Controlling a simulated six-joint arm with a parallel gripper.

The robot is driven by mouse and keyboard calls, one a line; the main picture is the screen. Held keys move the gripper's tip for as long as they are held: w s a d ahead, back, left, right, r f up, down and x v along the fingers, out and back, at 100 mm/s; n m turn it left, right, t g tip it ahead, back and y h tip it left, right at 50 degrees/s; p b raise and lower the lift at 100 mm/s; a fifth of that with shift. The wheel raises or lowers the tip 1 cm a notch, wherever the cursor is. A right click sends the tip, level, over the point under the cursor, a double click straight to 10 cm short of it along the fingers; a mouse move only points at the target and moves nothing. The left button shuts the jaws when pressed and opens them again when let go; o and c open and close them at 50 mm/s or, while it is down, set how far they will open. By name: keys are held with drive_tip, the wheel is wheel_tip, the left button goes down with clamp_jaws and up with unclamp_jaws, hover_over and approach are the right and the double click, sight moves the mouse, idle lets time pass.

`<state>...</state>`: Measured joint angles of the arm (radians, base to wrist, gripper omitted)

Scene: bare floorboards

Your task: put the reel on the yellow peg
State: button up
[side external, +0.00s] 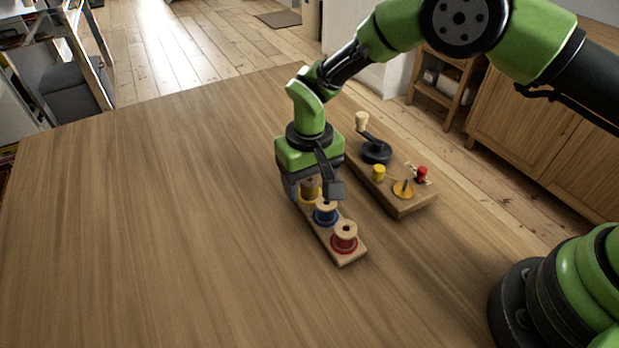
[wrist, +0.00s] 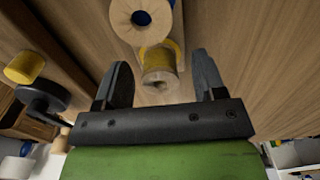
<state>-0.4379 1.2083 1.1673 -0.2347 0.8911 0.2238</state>
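The wooden board (side external: 405,208) also carries a black crank (side external: 376,152) with a wooden handle (side external: 362,121), a red post (side external: 422,173) and a yellow disc (side external: 403,189). It lies close beside the rack. The tabletop (side external: 160,220) to the left is clear.

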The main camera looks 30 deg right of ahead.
drive_tip(key=shift+r, duration=3.5)
drive_tip(key=s+d+r+m+t+y, duration=0.1)
drive_tip(key=s+d+r+t, duration=0.2)
drive_tip(key=r, duration=0.6)
drive_tip(key=s+d+r+m+y, duration=0.1)
drive_tip(key=s+d+r, duration=0.2)
drive_tip(key=d+r, duration=0.45)
drive_tip(key=s+d+r+m+t, duration=0.1)
drive_tip(key=s+d+r+t, duration=0.1)
drive_tip(key=s, duration=0.6)
drive_tip(key=s+d+r+t, duration=0.2)
drive_tip(key=s+r, duration=0.1)
drive_tip(key=s, duration=0.5)
drive_tip(key=shift+s+m, duration=0.3)
drive_tip(key=shift+m, duration=0.1)
drive_tip(key=shift+r, duration=0.1)
